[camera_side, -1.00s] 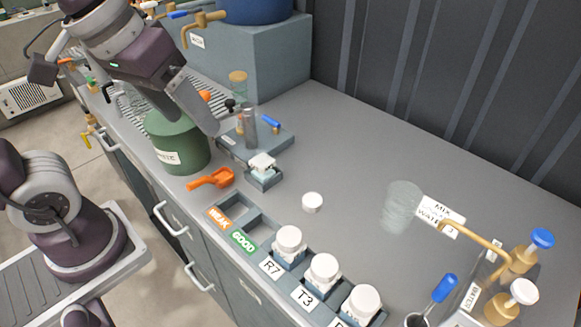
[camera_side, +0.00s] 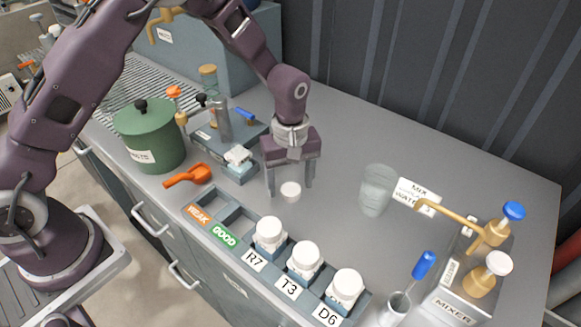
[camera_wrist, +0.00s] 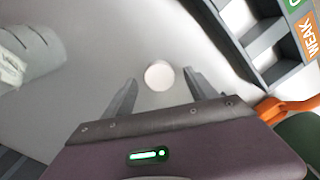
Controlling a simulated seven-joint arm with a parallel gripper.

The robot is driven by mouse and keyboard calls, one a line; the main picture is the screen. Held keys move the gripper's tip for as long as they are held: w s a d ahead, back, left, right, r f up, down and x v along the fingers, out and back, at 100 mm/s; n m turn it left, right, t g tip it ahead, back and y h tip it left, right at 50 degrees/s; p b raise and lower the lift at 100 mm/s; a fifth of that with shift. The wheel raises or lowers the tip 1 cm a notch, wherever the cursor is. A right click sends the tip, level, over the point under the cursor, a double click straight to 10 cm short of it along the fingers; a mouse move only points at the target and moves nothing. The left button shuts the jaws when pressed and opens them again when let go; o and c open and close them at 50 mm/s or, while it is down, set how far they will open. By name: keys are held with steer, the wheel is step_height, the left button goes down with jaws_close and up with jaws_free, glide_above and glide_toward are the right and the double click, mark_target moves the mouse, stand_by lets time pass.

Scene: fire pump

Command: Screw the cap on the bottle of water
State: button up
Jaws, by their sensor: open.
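A loose round white cap (camera_side: 290,191) lies on the grey worktop. My gripper (camera_side: 289,184) points down over it, open and empty, with a finger on either side. In the wrist view the cap (camera_wrist: 159,75) shows between the open fingertips (camera_wrist: 160,78), apart from both. A small pale bottle (camera_side: 238,157) stands in a blue-grey holder to the left of my gripper; its mouth is too small to make out. I cannot tell for sure that it is the bottle of water.
White-capped bottles stand in a rack by R7 (camera_side: 270,233), T3 (camera_side: 305,257) and D6 (camera_side: 347,286). A clear beaker (camera_side: 377,190) stands right, near the mixer tap (camera_side: 455,220). The worktop behind the beaker is clear.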

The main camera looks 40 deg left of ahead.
mark_target(290, 187)
steer(key=shift+f, duration=0.25)
steer(key=c, duration=1.4)
steer(key=shift+r, duration=2.6)
steer(key=a+r+n, duration=0.2)
steer(key=a, duration=0.2)
steer(key=s+a+r+n, duration=0.1)
steer(key=a+r+n, duration=0.1)
steer(key=a, duration=0.3)
steer(key=s+a+r+n, duration=0.1)
steer(key=a+r+n, duration=0.1)
steer(key=a+r, duration=0.2)
steer(key=shift+s+a, duration=0.1)
steer(key=shift+a, duration=0.4)
steer(key=shift+f, duration=1.85)
